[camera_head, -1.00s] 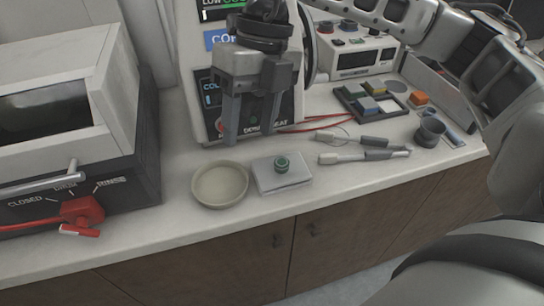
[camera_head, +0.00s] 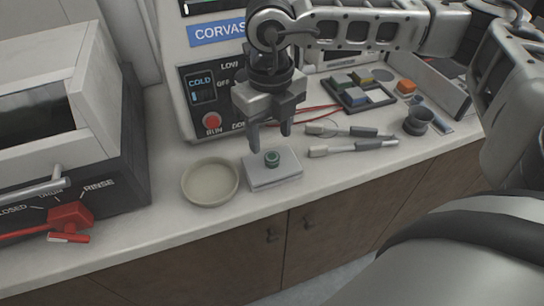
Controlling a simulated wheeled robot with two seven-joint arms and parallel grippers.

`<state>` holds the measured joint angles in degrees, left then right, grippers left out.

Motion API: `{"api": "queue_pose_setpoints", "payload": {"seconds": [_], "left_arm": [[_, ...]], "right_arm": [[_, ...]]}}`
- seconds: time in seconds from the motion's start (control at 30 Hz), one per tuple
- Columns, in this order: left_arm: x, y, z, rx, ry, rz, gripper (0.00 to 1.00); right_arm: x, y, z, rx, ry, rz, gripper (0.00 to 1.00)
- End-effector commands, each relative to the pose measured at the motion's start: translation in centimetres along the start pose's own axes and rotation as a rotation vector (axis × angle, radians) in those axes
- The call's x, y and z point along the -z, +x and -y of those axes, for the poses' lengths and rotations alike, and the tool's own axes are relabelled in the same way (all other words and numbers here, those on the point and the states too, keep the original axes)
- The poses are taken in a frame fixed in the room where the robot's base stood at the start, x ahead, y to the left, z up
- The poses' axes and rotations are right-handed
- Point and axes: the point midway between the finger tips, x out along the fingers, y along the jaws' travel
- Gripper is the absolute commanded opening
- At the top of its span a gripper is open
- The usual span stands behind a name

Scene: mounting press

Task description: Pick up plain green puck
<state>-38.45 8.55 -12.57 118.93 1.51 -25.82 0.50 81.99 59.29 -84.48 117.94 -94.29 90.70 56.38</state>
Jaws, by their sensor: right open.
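A small green puck (camera_head: 272,159) sits on top of a white block (camera_head: 287,179) on the counter. Its top looks dark green with a lighter ring. My right gripper (camera_head: 270,143) is open and empty, pointing down just above and behind the puck, with its fingers apart. It does not appear to touch the puck. In the grey tray (camera_head: 347,104) farther back lie several coloured blocks, among them a green one. My left gripper is not in view.
A round cream dish (camera_head: 210,184) stands left of the white block. Two pen-like tools (camera_head: 352,146) and a dark cup (camera_head: 418,120) lie to the right. Behind stands the press with a red RUN button (camera_head: 212,121). A box with a red lever (camera_head: 70,217) is at left.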

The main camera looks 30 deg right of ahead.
Motion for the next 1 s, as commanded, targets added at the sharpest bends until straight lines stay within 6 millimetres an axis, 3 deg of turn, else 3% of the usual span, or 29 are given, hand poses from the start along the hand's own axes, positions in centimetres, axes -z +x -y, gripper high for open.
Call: {"api": "queue_pose_setpoints", "payload": {"seconds": [0.3,0.6,0.77,0.8,1.0], "left_arm": [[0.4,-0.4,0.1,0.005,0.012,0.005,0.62],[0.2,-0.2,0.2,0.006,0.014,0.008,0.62],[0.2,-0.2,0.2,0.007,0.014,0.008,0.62],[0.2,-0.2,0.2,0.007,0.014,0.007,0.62],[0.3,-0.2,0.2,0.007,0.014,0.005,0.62]], "right_arm": [[0.7,4.2,0.0,0.0,0.0,-0.002,0.52],[0.7,4.8,0.0,0.0,0.0,0.0,0.52],[0.7,4.8,0.0,0.0,0.0,0.0,0.08],[0.7,4.8,0.0,0.0,-0.001,0.0,0.04],[0.7,4.7,-0.1,0.0,0.0,0.0,0.04]]}}
